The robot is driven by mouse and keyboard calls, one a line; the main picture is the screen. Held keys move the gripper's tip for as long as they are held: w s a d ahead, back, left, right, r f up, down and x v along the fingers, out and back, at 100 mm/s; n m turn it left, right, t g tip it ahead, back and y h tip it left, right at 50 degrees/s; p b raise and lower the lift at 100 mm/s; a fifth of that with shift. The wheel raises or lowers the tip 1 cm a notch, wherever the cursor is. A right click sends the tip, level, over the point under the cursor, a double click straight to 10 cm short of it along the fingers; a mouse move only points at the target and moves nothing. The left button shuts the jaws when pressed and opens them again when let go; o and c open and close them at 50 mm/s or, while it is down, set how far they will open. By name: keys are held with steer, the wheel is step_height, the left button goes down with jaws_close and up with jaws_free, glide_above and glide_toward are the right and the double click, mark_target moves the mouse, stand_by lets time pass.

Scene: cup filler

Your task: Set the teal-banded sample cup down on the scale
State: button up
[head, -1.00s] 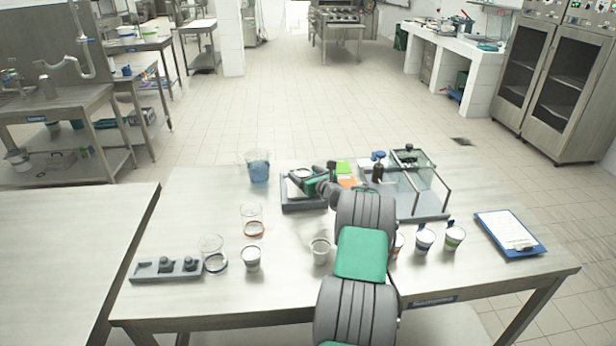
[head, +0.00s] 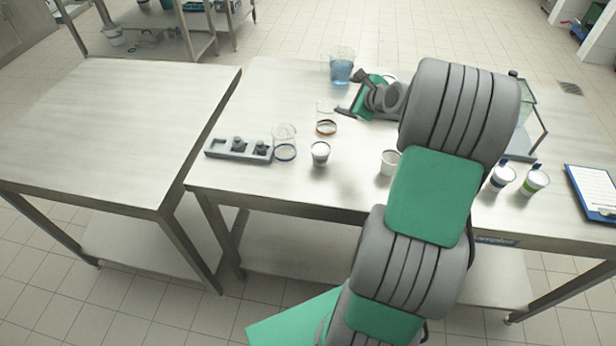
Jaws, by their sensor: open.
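My gripper (head: 350,92) is open above the back of the table, pointing left, beside the blue-liquid pitcher. No sample cup can be made out between its fingers. The scale is largely hidden behind my gripper and forearm; a small pale rim shows just behind the wrist, and I cannot tell whether it is the scale or a cup. I cannot pick out a teal band for certain. A blue-banded white cup (head: 499,179) and a green-banded white cup (head: 533,183) stand upright to the right of my arm.
A pitcher (head: 341,68), two beakers (head: 326,120) (head: 284,145), plain-looking cups (head: 320,153) (head: 390,163) and a grey weight block (head: 238,149) stand on the table. A glass enclosure (head: 527,120) and clipboard (head: 595,190) are at right. The left table (head: 110,130) is bare.

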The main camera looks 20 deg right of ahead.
steer(key=s+a+r+n+g, duration=0.1)
steer(key=s+a+n+g, duration=0.15)
steer(key=a+n, duration=0.5)
steer(key=s+a+r+n+g, duration=0.1)
steer(key=s+a+n, duration=0.3)
steer(key=a, duration=0.6)
steer(key=s+a+n+g, duration=0.1)
steer(key=s+a+n, duration=0.2)
steer(key=s+n, duration=0.2)
steer(key=s+a+f+n+g, duration=0.1)
steer(key=s+a+n+g, duration=0.1)
steer(key=s+n, duration=0.3)
steer(key=s+a+n+g, duration=0.2)
steer(key=s+a+n, duration=0.3)
steer(key=s, duration=0.5)
steer(key=shift+f, duration=0.2)
